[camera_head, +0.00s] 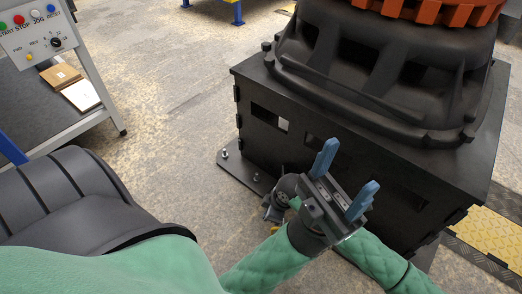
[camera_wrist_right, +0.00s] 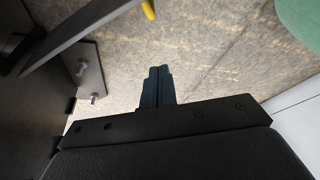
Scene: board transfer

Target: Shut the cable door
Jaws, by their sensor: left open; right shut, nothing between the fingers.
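The black pedestal (camera_head: 300,140) stands under the large dark robot base, with cut-out openings in its face and small hinge-like tabs on its left edge. The cable door is not clearly made out in the head view; my arms cover the lower pedestal. In the right wrist view a thin dark panel (camera_wrist_right: 85,35) juts out at upper left, possibly the door edge-on, near a small yellow piece (camera_wrist_right: 148,9). My left gripper (camera_head: 344,179) is open and empty in front of the pedestal. My right gripper (camera_wrist_right: 159,70) is shut and empty, apart from the panel.
A bolted foot plate (camera_head: 240,166) sticks out at the pedestal's lower left; it also shows in the right wrist view (camera_wrist_right: 88,78). A cart with a button panel (camera_head: 36,30) stands upper left. Yellow-black floor plates (camera_head: 490,235) lie at right. The floor between cart and pedestal is clear.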

